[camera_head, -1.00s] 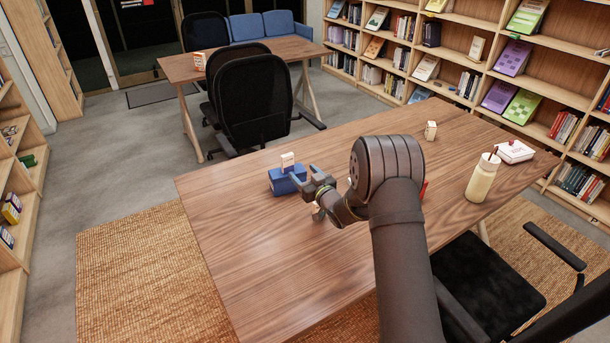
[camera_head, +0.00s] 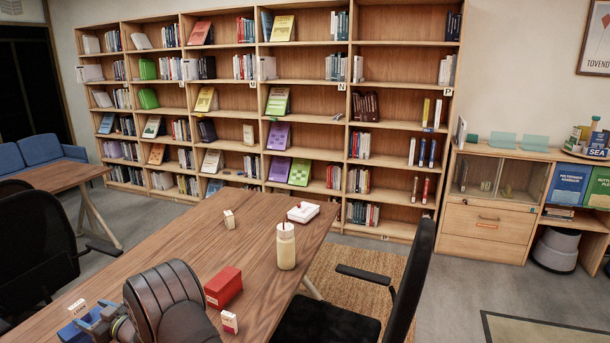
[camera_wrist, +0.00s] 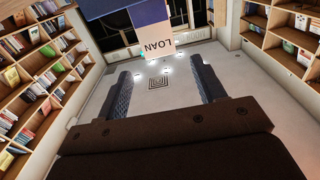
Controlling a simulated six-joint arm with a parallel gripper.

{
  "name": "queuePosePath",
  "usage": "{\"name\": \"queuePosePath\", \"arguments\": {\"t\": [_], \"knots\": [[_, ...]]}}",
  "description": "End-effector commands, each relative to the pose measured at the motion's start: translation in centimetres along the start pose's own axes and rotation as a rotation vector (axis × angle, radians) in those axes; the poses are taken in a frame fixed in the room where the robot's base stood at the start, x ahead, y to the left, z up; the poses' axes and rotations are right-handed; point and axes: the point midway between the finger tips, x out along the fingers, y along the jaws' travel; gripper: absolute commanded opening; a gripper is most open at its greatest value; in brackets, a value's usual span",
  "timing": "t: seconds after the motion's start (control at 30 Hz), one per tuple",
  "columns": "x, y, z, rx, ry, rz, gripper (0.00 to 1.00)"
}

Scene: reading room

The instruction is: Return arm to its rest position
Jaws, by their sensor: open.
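My gripper (camera_head: 97,318) is at the lower left of the head view, partly cut off by the frame's bottom edge and my arm. It is beside a blue box (camera_head: 70,334) with a small white labelled block (camera_head: 77,306) standing at it. In the wrist view, my gripper's two fingers (camera_wrist: 162,72) stand apart with nothing between them. Beyond the tips, the white block reads LOAN (camera_wrist: 155,37), upside down, with the blue box (camera_wrist: 115,8) at the top edge. I cannot tell whether a finger touches either.
On the wooden table (camera_head: 205,240) are a red box (camera_head: 224,287), a red-and-white carton (camera_head: 229,322), a cream bottle (camera_head: 286,247), a white box (camera_head: 303,212) and a small cream block (camera_head: 229,219). A black chair (camera_head: 400,290) stands at right. Bookshelves (camera_head: 400,20) line the back.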

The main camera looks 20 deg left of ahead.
Motion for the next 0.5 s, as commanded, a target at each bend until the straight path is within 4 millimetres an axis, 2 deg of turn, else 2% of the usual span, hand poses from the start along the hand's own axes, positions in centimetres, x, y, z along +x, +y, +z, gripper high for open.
{"name": "queuePosePath", "arguments": {"t": [0.3, 0.5], "knots": [[4.9, -0.1, 0.0, -0.001, 0.002, -0.001, 0.63], [6.9, 0.0, 0.0, -0.001, 0.001, 0.0, 0.63]]}}
